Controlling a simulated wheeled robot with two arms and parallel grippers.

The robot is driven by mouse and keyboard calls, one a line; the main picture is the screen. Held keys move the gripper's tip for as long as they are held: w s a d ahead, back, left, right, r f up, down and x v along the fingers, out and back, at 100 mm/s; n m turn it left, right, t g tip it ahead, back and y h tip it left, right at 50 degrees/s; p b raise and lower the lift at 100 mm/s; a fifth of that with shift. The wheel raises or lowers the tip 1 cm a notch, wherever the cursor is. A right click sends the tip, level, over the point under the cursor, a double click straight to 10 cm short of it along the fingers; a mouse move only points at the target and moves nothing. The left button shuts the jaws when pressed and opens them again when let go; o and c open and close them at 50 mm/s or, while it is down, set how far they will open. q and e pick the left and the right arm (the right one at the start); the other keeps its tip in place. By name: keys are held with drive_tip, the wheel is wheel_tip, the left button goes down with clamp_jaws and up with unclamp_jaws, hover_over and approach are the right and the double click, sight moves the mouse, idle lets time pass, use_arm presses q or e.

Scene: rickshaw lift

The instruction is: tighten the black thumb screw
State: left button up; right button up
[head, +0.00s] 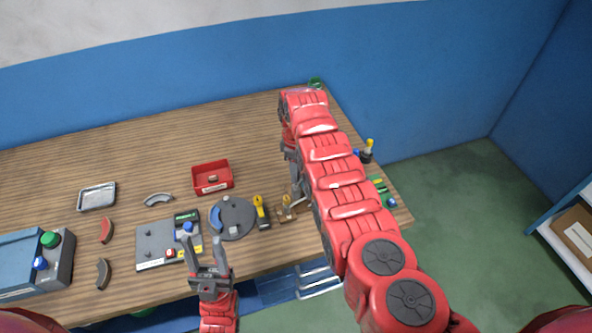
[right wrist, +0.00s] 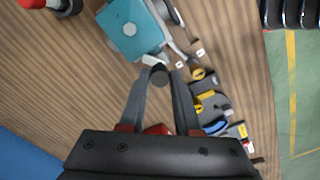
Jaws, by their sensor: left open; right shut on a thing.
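The black thumb screw (right wrist: 159,75) shows in the right wrist view as a dark round knob between my right fingertips, beside a teal block (right wrist: 133,29) with a pale round spot. My right gripper (right wrist: 158,80) is shut on the knob. In the head view my right arm hides the screw and most of the teal block, and the right gripper (head: 298,190) points down at the table near its right end. My left gripper (head: 205,240) is open and empty in front of the grey button panel (head: 155,241).
On the wooden table (head: 120,150) are a red bin (head: 212,187), a metal tray (head: 97,196), a round grey disc (head: 235,217), a yellow and black tool (head: 261,211) and several curved pieces. A blue box (head: 20,262) stands far left. The table's back left is clear.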

clamp_jaws()
drive_tip(key=shift+f+m+b, duration=0.2)
drive_tip(key=shift+m+b, duration=0.8)
drive_tip(key=shift+b, duration=0.15)
drive_tip(key=m+b, duration=0.3)
drive_tip(key=shift+b, duration=0.3)
drive_tip(key=shift+r+m+b, duration=0.15)
drive_tip(key=shift+m+b, duration=1.05)
drive_tip(key=shift+b, duration=0.05)
drive_tip(key=o, duration=0.9)
unclamp_jaws()
drive_tip(key=shift+o, duration=0.2)
